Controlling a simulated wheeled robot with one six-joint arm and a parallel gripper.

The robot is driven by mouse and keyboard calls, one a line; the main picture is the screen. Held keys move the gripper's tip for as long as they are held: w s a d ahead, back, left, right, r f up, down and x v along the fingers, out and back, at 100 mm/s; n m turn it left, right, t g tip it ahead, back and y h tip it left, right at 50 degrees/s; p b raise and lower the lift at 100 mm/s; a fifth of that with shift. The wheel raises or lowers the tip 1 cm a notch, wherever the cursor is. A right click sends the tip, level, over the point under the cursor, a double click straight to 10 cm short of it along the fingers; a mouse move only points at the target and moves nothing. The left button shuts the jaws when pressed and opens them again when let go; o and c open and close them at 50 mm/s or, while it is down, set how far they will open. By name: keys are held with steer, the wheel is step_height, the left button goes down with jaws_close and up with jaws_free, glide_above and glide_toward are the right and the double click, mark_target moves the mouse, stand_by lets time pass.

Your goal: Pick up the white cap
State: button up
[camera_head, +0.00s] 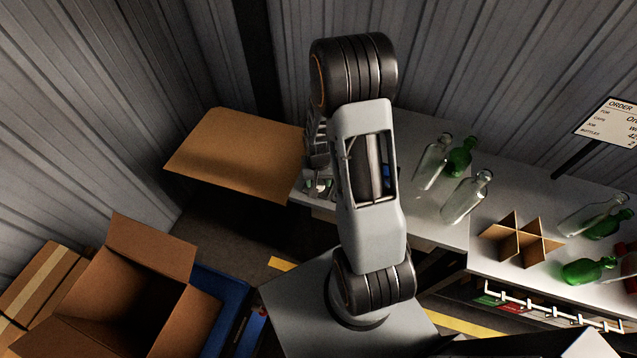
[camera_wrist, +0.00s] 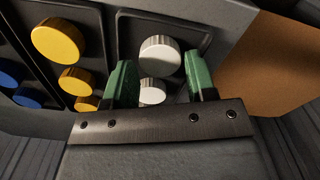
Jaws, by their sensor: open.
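Two white caps show in the wrist view: a larger, nearer one with a ridged side (camera_wrist: 160,55) and a second one (camera_wrist: 152,91) just below it in the picture. Both are in a compartment of a dark tray (camera_wrist: 105,18). My gripper (camera_wrist: 160,66) is open, with one green finger left of the white caps and one right of them. A gap shows on both sides, and neither finger visibly grips a cap. In the head view my arm hides the gripper and most of the cap area.
Yellow caps (camera_wrist: 57,40) and blue caps (camera_wrist: 27,98) fill neighbouring compartments on the left. A brown board (camera_wrist: 285,65) lies to the right. In the head view, clear bottles (camera_head: 467,197), green bottles (camera_head: 462,157) and a cardboard divider (camera_head: 520,240) stand on the workbench (camera_head: 425,130).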

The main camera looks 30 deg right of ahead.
steer(key=shift+f, duration=0.7)
steer(key=c, duration=0.5)
steer(key=shift+c, duration=0.2)
